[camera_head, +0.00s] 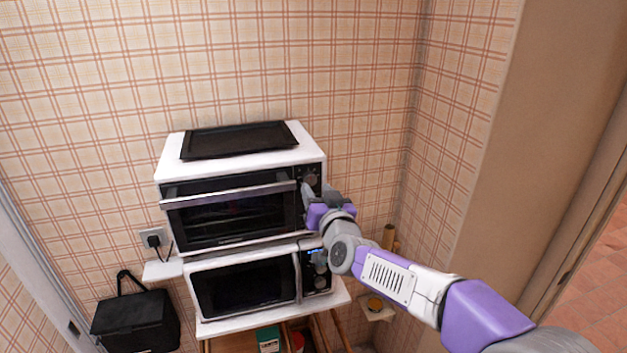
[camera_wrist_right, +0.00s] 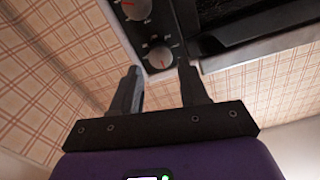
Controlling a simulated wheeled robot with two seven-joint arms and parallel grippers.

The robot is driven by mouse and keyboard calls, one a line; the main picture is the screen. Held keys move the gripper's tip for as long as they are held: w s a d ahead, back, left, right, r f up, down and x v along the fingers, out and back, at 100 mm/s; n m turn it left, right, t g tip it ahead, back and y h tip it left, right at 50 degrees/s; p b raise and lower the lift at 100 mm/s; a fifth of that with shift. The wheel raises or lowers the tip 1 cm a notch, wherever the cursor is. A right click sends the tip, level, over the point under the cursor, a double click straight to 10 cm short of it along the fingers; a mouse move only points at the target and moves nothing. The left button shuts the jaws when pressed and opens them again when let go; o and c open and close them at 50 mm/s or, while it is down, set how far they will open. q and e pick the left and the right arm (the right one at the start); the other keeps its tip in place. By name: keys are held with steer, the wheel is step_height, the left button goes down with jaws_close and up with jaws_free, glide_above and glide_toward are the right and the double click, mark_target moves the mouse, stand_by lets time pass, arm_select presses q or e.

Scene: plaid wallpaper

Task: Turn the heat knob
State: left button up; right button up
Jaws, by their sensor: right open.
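The toaster oven (camera_head: 235,207) sits on top of a microwave, with its dark control panel (camera_head: 306,173) on the right side. In the right wrist view two round grey knobs with red marks show on this panel: one knob (camera_wrist_right: 159,58) lies just beyond and between my fingertips, and another knob (camera_wrist_right: 136,8) is cut by the top edge. I cannot tell which one is the heat knob. My right gripper (camera_head: 309,194) is open at the panel; it also shows in the right wrist view (camera_wrist_right: 160,73). Contact with the knob cannot be made out. My left gripper is not in view.
A black tray (camera_head: 238,140) lies on the oven. The microwave (camera_head: 250,285) stands below on a shelf rack. A black bag (camera_head: 135,322) and a plugged socket (camera_head: 152,238) are at the left. A wall corner and doorway are at the right.

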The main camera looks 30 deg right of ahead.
mark_target(311, 181)
steer(key=shift+p+x, duration=0.5)
steer(key=shift+x, duration=1.45)
steer(key=c, duration=0.8)
steer(key=shift+o, duration=0.2)
